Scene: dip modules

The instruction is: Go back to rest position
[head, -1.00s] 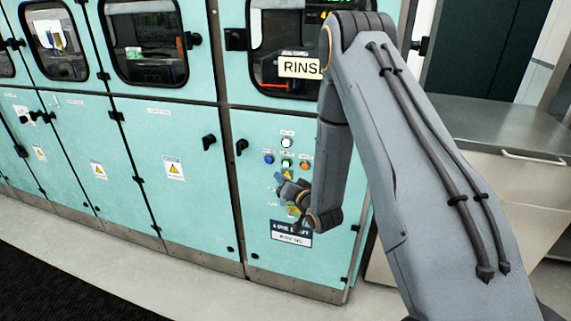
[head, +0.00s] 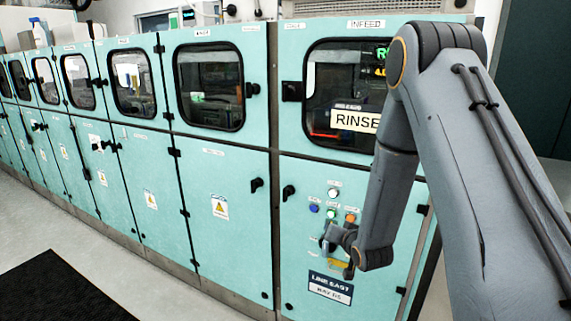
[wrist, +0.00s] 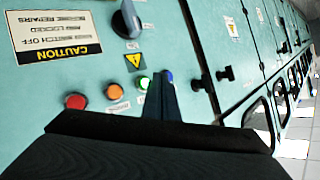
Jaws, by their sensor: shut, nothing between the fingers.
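My gripper (head: 338,250) is at the end of my folded arm, in front of the button panel of the teal machine (head: 235,170) in the head view. It is shut and holds nothing. In the wrist view my gripper (wrist: 172,82) points toward the panel, with its shut fingers in front of the lights. The panel carries a white button (head: 334,193), a blue one (head: 313,208), a green one (head: 331,213) and an orange one (head: 350,218). In the wrist view a red button (wrist: 75,101) and a dark rotary knob (wrist: 126,19) also show. I cannot tell the exact gap to the panel.
The row of teal cabinets runs away to the left, with dark windows and black door handles (head: 257,184). A RINSE sign (head: 355,120) hangs at the right window. A black mat (head: 60,290) lies on the open grey floor at lower left.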

